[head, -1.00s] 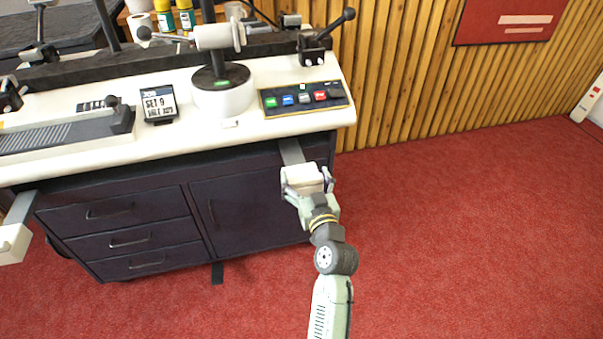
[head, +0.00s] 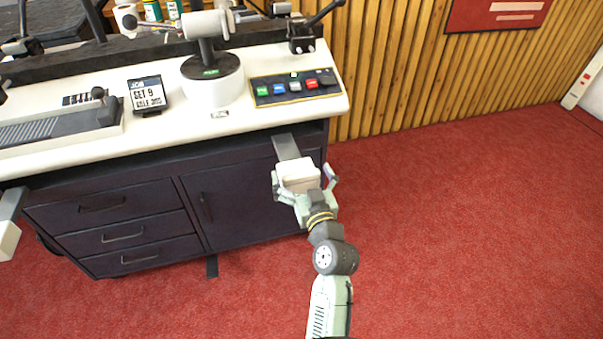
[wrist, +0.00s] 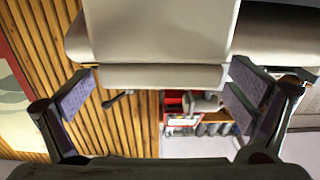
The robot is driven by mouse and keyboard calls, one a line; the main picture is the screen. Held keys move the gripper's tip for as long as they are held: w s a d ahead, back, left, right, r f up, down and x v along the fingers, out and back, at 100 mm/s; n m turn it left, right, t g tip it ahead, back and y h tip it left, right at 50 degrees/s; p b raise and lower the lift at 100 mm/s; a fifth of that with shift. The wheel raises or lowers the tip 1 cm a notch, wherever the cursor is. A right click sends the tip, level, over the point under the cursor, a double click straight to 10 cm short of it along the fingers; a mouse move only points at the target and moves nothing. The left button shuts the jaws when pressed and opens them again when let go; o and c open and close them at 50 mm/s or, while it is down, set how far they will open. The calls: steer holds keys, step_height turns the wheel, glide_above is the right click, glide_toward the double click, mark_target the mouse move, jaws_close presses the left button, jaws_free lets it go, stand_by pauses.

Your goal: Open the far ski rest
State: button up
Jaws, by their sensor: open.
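The far ski rest is a white block-like pad (head: 298,176) on a flat grey bar (head: 286,147) that sticks out from under the bench's right end. My gripper (head: 303,184) is open at the pad's front, with one finger on each side. The right finger stands clear of the pad; contact on the left is unclear. In the wrist view, the pad (wrist: 160,35) fills the upper middle, beyond and between the spread fingertips (wrist: 160,88). The bar is hidden there. A second white rest (head: 8,240) shows at the left edge of the head view.
The bench (head: 130,155) has a white top and dark drawers below. On it are a button panel (head: 295,87), a white vise stand (head: 212,85) and a job sign (head: 147,95). Red carpet (head: 450,210) to the right is clear.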

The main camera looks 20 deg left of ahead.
step_height(320, 180, up, 10)
steer(key=shift+r, duration=0.1)
stand_by(0.6)
